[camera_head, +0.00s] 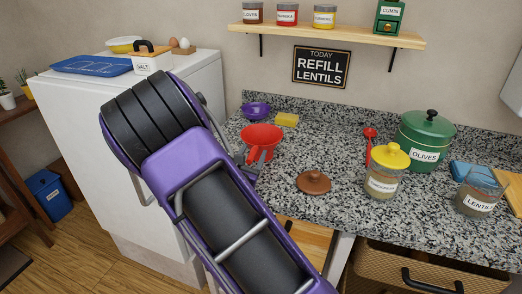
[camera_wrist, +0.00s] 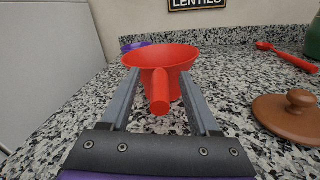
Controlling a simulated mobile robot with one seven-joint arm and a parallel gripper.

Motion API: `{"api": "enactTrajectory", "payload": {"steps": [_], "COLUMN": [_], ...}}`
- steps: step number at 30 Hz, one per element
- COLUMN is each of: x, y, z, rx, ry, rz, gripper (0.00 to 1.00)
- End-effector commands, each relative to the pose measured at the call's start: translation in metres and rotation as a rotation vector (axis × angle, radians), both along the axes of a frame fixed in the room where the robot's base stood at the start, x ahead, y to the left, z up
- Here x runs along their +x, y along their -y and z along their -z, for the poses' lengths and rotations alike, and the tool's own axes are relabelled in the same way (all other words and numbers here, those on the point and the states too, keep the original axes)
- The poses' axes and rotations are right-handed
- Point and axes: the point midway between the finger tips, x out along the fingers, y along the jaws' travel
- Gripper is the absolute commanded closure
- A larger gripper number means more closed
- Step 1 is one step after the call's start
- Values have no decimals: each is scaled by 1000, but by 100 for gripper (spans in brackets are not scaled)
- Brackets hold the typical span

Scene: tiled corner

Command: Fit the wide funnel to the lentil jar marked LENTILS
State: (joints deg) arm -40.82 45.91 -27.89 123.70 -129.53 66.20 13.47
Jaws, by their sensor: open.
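The wide red funnel (camera_head: 262,136) stands on the speckled counter, and its wide mouth faces up. In the wrist view the red funnel (camera_wrist: 160,56) is straight ahead, with its handle pointing at me. My gripper (camera_wrist: 159,88) is open, with one finger on each side of the handle; I cannot tell whether they touch it. In the head view my arm mostly hides the gripper. The glass jar marked LENTILS (camera_head: 475,201) stands at the counter's right, with no lid visible on it. A brown knobbed lid (camera_head: 313,181) lies on the counter, right of the funnel (camera_wrist: 290,118).
A smaller purple funnel-like piece (camera_head: 256,110) and a yellow sponge (camera_head: 287,120) lie behind. A blue cloth (camera_head: 468,171) is behind the jar.

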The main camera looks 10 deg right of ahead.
Motion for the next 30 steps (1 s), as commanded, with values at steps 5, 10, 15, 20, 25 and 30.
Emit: {"api": "enactTrajectory", "payload": {"steps": [5,10,15,20,25,30], "x": [7,7,7,7,7,7], "y": [4,4,4,4,3,3], "z": [0,0,0,0,0,0], "rx": [-1,0,0,0,0,0], "ry": [0,0,0,0,0,0], "rz": [0,0,0,0,0,0], "gripper": [38,42,72,100,100,100]}}
